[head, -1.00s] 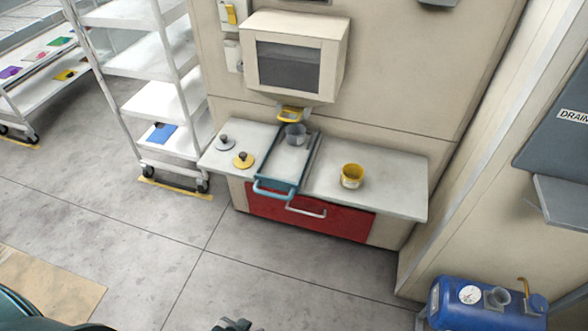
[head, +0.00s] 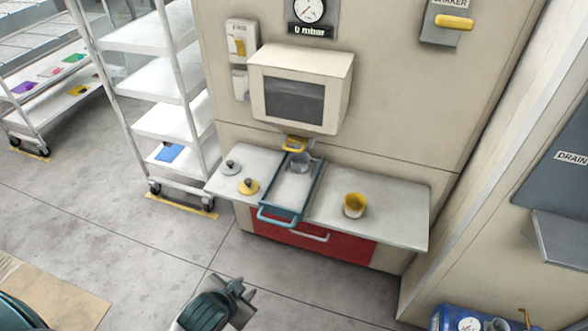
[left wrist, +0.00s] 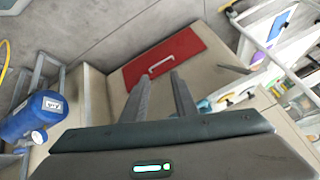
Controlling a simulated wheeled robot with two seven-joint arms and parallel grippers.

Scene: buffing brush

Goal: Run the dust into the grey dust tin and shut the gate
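The grey dust tin (head: 300,162) stands on a sliding tray (head: 288,190) with a blue front handle, below a cabinet with a dark window. A yellow gate handle (head: 295,143) sits just behind and above the tin; I cannot tell the gate's position. A yellow tin (head: 354,205) stands on the counter to the right. My right gripper is out of view.
A red drawer front (head: 320,240) with a pale handle is under the counter (head: 395,205); it also shows in the left wrist view (left wrist: 165,58). White shelf racks (head: 165,120) stand left. A blue tank (head: 465,318) is at lower right. Floor before the counter is clear.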

